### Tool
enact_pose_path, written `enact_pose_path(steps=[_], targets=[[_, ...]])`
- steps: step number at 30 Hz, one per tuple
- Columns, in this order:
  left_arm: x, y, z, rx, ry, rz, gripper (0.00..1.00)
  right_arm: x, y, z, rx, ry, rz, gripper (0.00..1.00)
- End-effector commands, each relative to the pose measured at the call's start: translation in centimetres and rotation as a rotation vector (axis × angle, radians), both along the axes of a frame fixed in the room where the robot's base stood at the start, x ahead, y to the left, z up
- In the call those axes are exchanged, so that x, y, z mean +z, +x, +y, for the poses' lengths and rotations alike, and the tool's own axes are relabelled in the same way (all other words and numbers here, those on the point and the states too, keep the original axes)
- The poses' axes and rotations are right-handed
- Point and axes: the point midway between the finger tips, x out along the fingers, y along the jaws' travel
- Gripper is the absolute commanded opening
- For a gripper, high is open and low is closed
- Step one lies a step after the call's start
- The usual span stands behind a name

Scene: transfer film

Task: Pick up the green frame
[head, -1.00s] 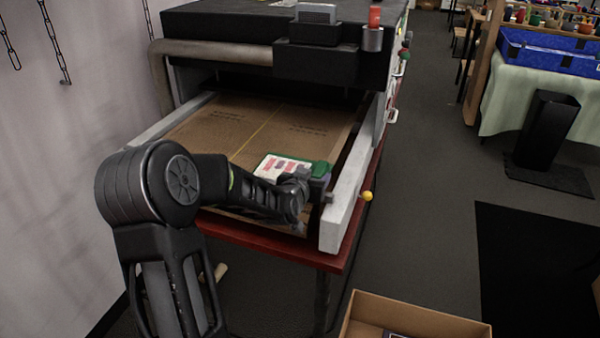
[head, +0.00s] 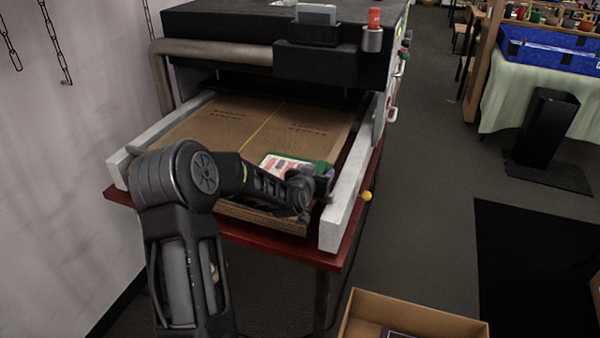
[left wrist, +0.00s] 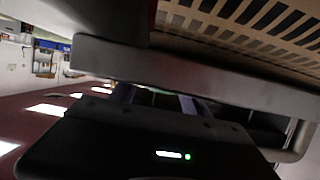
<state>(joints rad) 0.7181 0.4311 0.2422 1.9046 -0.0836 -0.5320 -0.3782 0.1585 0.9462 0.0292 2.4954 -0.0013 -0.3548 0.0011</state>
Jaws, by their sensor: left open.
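The green frame (head: 322,163) lies on the brown belt at its front right corner in the head view. A white sheet with pink and red print (head: 283,167) shows inside its edge. My left gripper (head: 325,182) is at the near side of the frame and hides part of it, close to the right rail. I cannot tell if they touch. In the left wrist view the fingers (left wrist: 158,98) are apart, with a grey rail just beyond them. The green frame does not show there. My right gripper is not in view.
The brown mesh belt (head: 225,130) runs under the black dryer hood (head: 230,22). A white side rail (head: 345,205) stands right of my left gripper. A cardboard box (head: 365,305) is on the floor in front. The grey floor at right has free room.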

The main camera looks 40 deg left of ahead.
Motion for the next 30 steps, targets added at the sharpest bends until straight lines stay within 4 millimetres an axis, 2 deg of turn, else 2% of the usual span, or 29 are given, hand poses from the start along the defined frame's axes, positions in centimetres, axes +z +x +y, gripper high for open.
enact_pose_path(steps=[7, 26, 30], targets=[[0.02, -0.01, -0.01, 0.000, 0.000, 0.000, 0.53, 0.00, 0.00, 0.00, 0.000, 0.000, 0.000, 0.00], [0.02, -0.01, -0.01, 0.000, 0.000, 0.000, 0.01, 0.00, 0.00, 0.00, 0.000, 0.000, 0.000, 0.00], [0.02, -0.01, -0.01, 0.000, 0.000, 0.000, 0.00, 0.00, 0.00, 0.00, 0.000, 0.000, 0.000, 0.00]])
